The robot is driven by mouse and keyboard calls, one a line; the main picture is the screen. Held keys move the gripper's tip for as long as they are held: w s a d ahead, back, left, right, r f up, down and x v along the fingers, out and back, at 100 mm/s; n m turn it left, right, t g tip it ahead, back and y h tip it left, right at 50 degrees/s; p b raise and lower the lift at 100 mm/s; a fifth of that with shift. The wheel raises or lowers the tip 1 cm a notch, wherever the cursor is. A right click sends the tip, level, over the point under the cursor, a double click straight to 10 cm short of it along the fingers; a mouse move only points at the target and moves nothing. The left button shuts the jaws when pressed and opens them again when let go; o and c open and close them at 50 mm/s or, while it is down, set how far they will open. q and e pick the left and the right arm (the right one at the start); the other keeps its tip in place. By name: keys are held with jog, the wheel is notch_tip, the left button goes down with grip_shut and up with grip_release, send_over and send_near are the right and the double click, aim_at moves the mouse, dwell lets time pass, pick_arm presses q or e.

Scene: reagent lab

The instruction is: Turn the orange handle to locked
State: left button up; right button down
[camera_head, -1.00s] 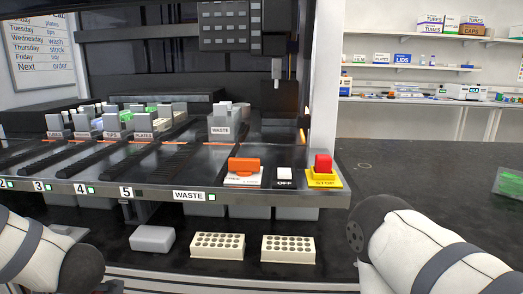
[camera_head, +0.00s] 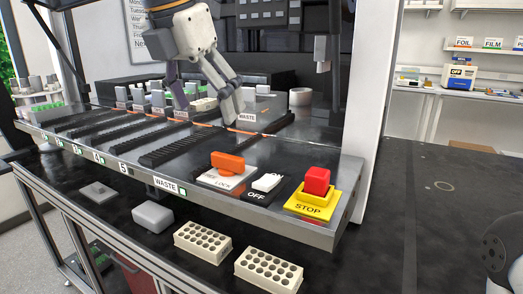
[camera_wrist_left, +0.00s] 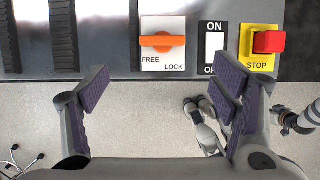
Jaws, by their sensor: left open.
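The orange handle (camera_head: 228,163) sits on a white plate (camera_head: 216,181) on the deck's front edge. In the left wrist view the handle (camera_wrist_left: 162,41) lies straight across its plate, above the words FREE on the left and LOCK on the right. My left gripper (camera_head: 207,102) is open and empty, above the deck in the head view. In the left wrist view its fingers (camera_wrist_left: 163,87) are spread wide, one either side of the handle's line and apart from it.
A white ON/OFF switch (camera_head: 267,182) and a red stop button (camera_head: 317,180) on a yellow base stand right of the handle. Racks and slotted lanes fill the deck behind. Two cream well blocks (camera_head: 268,270) lie below the front edge. The dark bench at right is clear.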

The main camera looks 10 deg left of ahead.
aim_at(226, 156)
pick_arm(q)
jog(key=x, duration=1.1)
jog(key=shift+d+f, duration=0.2)
jog(key=shift+c, duration=0.6)
jog(key=c, duration=1)
